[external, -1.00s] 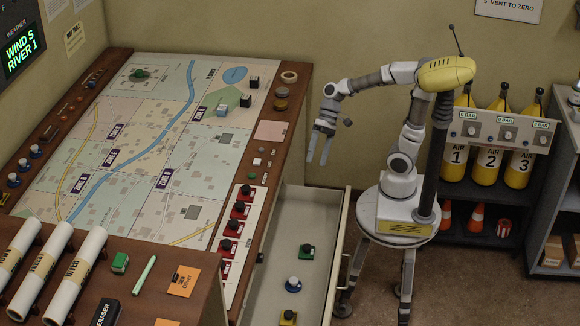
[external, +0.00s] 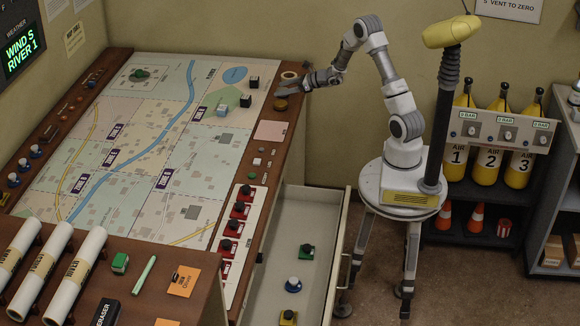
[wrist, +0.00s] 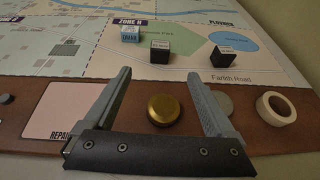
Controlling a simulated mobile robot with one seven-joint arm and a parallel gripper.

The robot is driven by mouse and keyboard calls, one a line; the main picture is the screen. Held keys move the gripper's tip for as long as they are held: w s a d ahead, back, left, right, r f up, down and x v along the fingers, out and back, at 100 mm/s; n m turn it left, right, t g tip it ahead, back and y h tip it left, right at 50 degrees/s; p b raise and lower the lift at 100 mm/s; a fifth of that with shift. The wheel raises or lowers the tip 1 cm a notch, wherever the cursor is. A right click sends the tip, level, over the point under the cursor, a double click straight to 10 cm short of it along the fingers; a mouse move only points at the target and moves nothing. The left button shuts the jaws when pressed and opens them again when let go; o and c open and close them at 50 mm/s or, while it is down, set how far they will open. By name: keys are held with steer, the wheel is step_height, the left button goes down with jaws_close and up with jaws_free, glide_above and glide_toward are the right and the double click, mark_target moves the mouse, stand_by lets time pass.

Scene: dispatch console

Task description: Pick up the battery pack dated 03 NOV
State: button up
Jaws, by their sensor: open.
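No label reading 03 NOV can be made out in either view. Two black blocks with pale labels stand on the map, a left one (wrist: 159,52) and a right one (wrist: 222,57); their print is too small to read. In the external view they show as a nearer one (external: 246,100) and a farther one (external: 254,81). I cannot tell whether either is a battery pack. My gripper (external: 283,90) is open and empty above the wooden border at the map's right edge. In the wrist view its fingers (wrist: 166,85) spread on either side of a brass disc (wrist: 164,112).
A blue block (wrist: 130,34) stands left of the black blocks. A tape roll (wrist: 276,108) and a grey disc (wrist: 224,104) lie right of the brass disc; a pink repair square (wrist: 75,112) is left. An open drawer (external: 312,215) holds several small pieces.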

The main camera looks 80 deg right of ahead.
mark_target(249, 97)
steer(key=x, duration=1.2)
steer(key=shift+w+a+f, duration=0.1)
steer(key=shift+w, duration=0.2)
steer(key=shift+x, duration=2.25)
steer(key=shift+f, duration=0.15)
jaws_close()
